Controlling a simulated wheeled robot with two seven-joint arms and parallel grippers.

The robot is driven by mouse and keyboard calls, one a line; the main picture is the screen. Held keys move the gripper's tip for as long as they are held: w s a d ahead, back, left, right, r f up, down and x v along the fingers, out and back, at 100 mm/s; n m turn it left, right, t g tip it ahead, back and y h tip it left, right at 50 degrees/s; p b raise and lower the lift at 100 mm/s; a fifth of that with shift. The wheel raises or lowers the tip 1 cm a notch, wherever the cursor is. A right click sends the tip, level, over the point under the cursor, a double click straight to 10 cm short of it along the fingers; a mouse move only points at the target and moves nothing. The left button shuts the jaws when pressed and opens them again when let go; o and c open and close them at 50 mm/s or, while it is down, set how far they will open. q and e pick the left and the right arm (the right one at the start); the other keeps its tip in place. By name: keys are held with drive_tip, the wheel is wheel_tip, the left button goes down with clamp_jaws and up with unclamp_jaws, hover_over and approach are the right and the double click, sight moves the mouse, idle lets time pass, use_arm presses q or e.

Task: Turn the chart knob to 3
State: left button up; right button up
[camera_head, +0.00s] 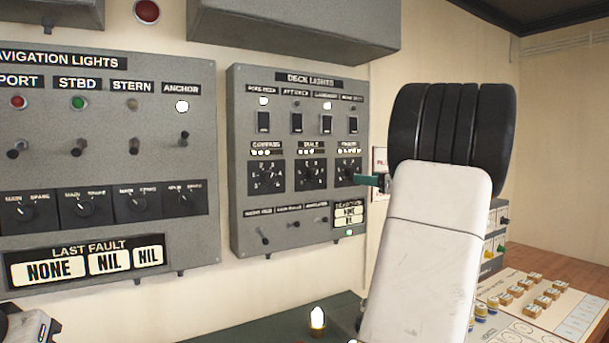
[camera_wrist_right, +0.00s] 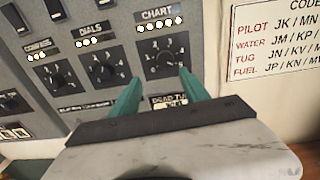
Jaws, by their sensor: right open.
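The chart knob (camera_head: 347,172) is a dark rotary knob on a black dial plate, rightmost in the dial row of the grey deck lights panel (camera_head: 240,215). In the right wrist view, the chart knob (camera_wrist_right: 164,62) sits under the CHART label and a strip of white lamps. The number its pointer stands at is too small to tell. My right gripper (camera_head: 368,180) is at the panel's right edge, by the knob. In the wrist view its green fingers (camera_wrist_right: 160,88) are spread and empty, below and to either side of the knob. My left gripper is out of view.
The dials knob (camera_head: 310,173) and compass knob (camera_head: 266,177) sit left of the chart knob. Toggle switches (camera_head: 293,222) are below them. A navigation lights panel (camera_head: 100,160) is further left. A paper code list (camera_wrist_right: 275,40) hangs right of the panel.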

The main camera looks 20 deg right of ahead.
sight(353, 173)
drive_tip(key=shift+m, duration=0.3)
drive_tip(key=w, duration=0.7)
drive_tip(key=shift+w+d+r, duration=0.15)
drive_tip(key=shift+w, duration=0.2)
clamp_jaws()
